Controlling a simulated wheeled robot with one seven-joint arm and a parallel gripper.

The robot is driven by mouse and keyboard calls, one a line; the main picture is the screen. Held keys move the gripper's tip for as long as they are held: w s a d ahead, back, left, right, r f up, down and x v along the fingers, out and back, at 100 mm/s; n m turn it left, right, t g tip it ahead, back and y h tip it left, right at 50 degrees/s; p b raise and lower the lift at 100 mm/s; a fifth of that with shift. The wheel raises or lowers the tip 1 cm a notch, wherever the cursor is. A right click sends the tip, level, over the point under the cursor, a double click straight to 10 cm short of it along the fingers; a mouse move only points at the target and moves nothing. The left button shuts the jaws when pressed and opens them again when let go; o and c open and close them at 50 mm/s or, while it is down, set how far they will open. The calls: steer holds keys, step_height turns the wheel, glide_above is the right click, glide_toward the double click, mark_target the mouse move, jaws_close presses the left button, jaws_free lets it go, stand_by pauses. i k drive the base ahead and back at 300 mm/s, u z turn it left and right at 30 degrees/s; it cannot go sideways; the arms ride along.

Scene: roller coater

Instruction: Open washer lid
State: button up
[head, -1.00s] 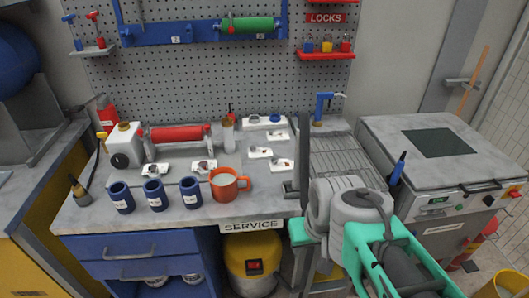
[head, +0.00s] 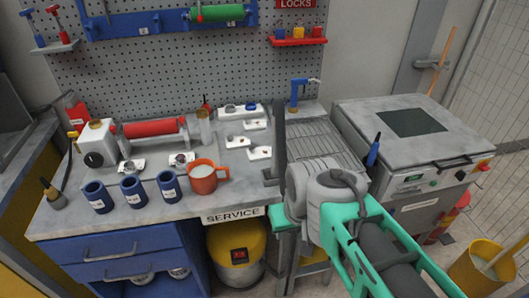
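The washer appears to be the grey box-shaped machine (head: 420,195) at the right in the head view. Its flat grey lid (head: 365,112) is down and has a dark square window (head: 411,122). A dark bar handle (head: 462,160) runs along the lid's front edge. My green and grey arm rises from the lower right, in front and to the left of the washer. The arm hides part of the washer's left front.
A blue-handled tool (head: 374,150) stands between. An orange mug (head: 203,180) sits on the bench. A yellow bin (head: 480,272) stands on the floor at right.

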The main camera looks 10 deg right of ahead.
mark_target(415, 130)
steer(key=u, duration=1.2)
steer(key=k, duration=0.9)
steer(key=z, duration=0.9)
steer(key=i, duration=1)
